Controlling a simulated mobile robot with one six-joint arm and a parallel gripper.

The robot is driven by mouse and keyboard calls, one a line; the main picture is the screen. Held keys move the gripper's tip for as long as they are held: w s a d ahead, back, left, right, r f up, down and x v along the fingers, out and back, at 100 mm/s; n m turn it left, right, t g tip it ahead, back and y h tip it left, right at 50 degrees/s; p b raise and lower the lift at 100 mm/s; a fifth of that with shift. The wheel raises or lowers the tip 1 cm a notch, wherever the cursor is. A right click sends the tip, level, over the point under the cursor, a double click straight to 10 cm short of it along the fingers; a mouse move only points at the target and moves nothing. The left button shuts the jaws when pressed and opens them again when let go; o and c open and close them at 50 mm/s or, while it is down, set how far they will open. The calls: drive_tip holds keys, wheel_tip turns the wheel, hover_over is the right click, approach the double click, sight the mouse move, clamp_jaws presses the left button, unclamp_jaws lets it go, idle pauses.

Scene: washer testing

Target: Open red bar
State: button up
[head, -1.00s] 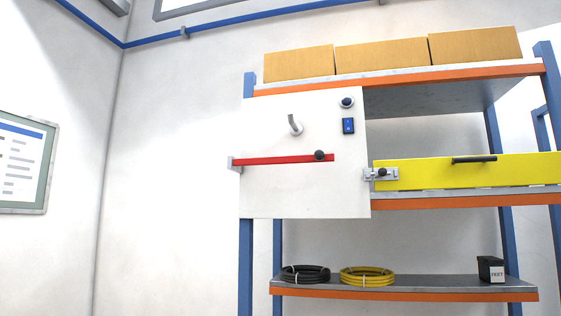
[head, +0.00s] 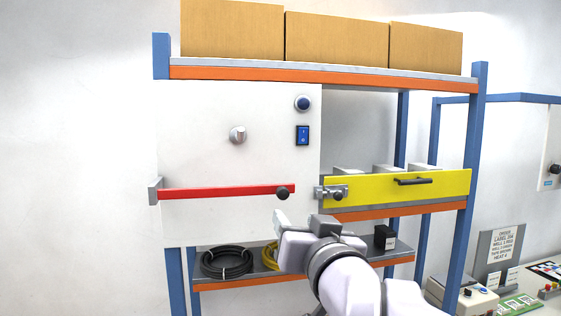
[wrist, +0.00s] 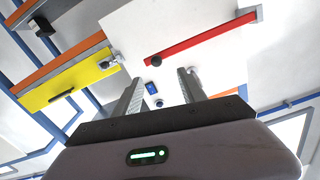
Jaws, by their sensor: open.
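The red bar (head: 222,192) lies level across the lower part of a white panel (head: 200,130). Its left end sits in a grey bracket (head: 155,190), and a black knob (head: 282,193) is at its right end. The red bar also shows in the wrist view (wrist: 200,38), with its black knob (wrist: 154,60) at the near end. My gripper (head: 281,220) is in front of the shelf, below and near the knob in the head view. In the wrist view its two fingers (wrist: 158,88) are apart with nothing between them; the knob lies beyond them.
A yellow flap (head: 400,188) with a black handle and a metal latch (head: 331,193) is right of the panel. A blue switch (head: 302,135), a round button (head: 303,103) and a grey knob (head: 238,135) sit above the bar. Coiled cables (head: 226,262) lie on the lower shelf.

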sight(283, 195)
drive_tip(key=p+x, duration=0.1)
drive_tip(key=x, duration=0.4)
drive_tip(key=d+p+x, duration=0.1)
drive_tip(key=p+x, duration=0.1)
drive_tip(key=x, duration=0.3)
drive_tip(key=p+x, duration=0.1)
drive_tip(key=x, duration=0.5)
drive_tip(key=shift+w+d+r, duration=0.15)
drive_tip(key=shift+d+r, duration=0.1)
drive_tip(key=shift+w+a+f, duration=0.1)
drive_tip(key=shift+w+a, duration=0.15)
drive_tip(key=shift+w, duration=0.1)
drive_tip(key=shift+c, duration=0.9)
clamp_jaws()
